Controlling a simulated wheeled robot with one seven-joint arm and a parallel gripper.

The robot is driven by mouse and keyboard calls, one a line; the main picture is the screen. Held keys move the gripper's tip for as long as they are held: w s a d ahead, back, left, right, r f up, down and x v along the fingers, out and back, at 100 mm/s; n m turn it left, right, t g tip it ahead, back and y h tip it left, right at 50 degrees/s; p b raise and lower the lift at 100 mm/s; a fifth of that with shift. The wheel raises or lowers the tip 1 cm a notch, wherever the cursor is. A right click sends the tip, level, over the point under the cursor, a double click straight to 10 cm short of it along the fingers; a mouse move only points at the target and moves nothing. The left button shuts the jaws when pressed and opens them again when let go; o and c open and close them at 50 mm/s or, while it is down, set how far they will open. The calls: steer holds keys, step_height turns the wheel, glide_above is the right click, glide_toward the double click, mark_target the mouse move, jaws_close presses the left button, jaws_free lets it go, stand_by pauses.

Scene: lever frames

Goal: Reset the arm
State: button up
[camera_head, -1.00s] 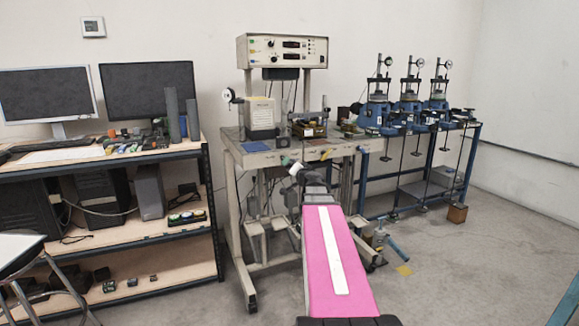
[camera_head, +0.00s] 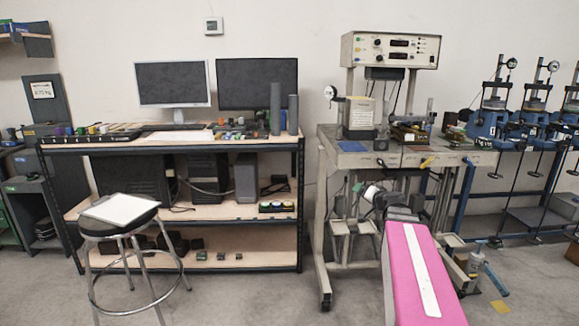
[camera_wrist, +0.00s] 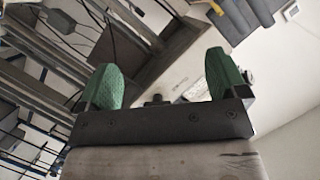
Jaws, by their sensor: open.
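My gripper (camera_wrist: 163,78) is open in the wrist view, with its two green fingers spread apart and nothing held between them. In the head view the pink link with a white stripe is my arm, reaching from the bottom right toward the grey test bench (camera_head: 345,160). The arm's far end shows in front of the bench's legs, below the bench top. My gripper is small there and its fingers are hard to make out. The wrist view looks tilted, with bench framework at left and white wall at right.
A shelf unit (camera_head: 240,143) with two monitors (camera_head: 173,84) stands left of the bench. A stool (camera_head: 125,226) holding a white sheet stands before it. Blue test devices (camera_head: 490,125) stand at right. Floor between stool and bench is clear.

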steer(key=s+a+f+n+g+y, duration=0.1)
steer(key=s+a+f+n+g, duration=0.1)
steer(key=s+a+f+g, duration=0.4)
steer(key=s+a+f+n+g+h, duration=0.1)
steer(key=s+a+f+g+h, duration=0.1)
steer(key=s+f, duration=0.6)
steer(key=s+a+f+n+g+h, duration=0.1)
steer(key=s+a+f+g+h, duration=0.2)
steer(key=f, duration=0.7)
steer(key=s+a+g, duration=0.2)
steer(key=s+g, duration=0.1)
steer(key=s, duration=0.1)
steer(key=shift+s+a+f+n+g, duration=0.2)
steer(key=shift+s+n+g, duration=0.1)
steer(key=shift+s, duration=0.1)
